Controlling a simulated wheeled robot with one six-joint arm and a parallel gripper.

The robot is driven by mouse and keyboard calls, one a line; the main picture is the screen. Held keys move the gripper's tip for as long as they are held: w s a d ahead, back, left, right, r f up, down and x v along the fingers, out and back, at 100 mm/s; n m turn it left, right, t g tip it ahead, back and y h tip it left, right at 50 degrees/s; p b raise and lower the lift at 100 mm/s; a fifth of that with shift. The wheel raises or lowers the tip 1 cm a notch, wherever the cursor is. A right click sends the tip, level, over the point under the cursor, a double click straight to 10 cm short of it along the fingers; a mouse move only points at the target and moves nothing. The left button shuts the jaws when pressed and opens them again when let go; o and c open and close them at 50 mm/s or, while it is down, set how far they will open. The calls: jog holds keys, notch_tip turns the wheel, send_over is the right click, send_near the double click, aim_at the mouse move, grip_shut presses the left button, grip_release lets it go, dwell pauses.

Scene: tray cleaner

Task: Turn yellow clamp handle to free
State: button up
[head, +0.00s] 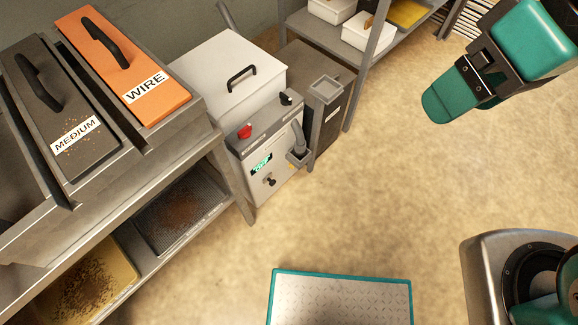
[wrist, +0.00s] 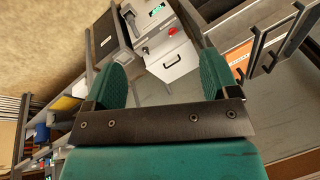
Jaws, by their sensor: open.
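I cannot make out a yellow clamp handle in either view. My gripper (head: 458,94) is at the upper right of the head view, in the air above the bare floor and away from the bench and machine. In the wrist view my gripper (wrist: 152,75) shows two teal fingers spread wide apart with nothing between them. The grey machine (head: 262,160) stands beyond the bench, with a red knob (head: 244,131), a green display and a white lidded box (head: 225,72). The machine also shows past the fingers in the wrist view (wrist: 180,65).
A metal bench (head: 150,163) at left holds an orange WIRE block (head: 122,62) and a dark MEDIUM block (head: 63,120). Trays with debris lie below. A shelf (head: 372,47) stands at the back. A teal-edged plate (head: 340,298) is at bottom centre. The middle floor is clear.

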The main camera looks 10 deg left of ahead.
jog(key=w+d+f+m+t+h+b, duration=0.1)
jog(key=w+d+f+m+b, duration=0.3)
jog(key=f+b, duration=0.9)
jog(key=w+d+f+m+t+h+b, duration=0.1)
jog(key=w+d+f+b, duration=0.2)
jog(key=w+f+b, duration=0.95)
jog(key=d+f+m+t+b, duration=0.2)
jog(key=f+b, duration=0.5)
jog(key=f, duration=1.2)
jog(key=w+a+f+m+t+y, duration=0.1)
jog(key=w+a+f+m+y, duration=0.35)
jog(key=w+f, duration=0.6)
jog(key=w+a+f+m+y, duration=0.3)
jog(key=w+a+f+m, duration=0.3)
jog(key=w+f, duration=0.5)
jog(key=s+a+f+m+t+y, duration=0.2)
jog(key=s+f+m+t, duration=0.1)
jog(key=s+f+m, duration=0.55)
jog(key=s+a+f+m+t+y, duration=0.1)
jog(key=s+f+m+t+y, duration=0.35)
jog(key=f, duration=0.75)
jog(key=w+a+g+h+b, duration=0.1)
jog(key=w+a+b, duration=0.3)
jog(key=a+b, duration=0.3)
jog(key=w+a+m+g+b, duration=0.1)
jog(key=w+a+b, duration=0.4)
jog(key=b, duration=0.7)
jog(key=shift+w+a+r+h, duration=0.2)
jog(key=shift+w+a+h, duration=0.15)
jog(key=shift+a, duration=0.6)
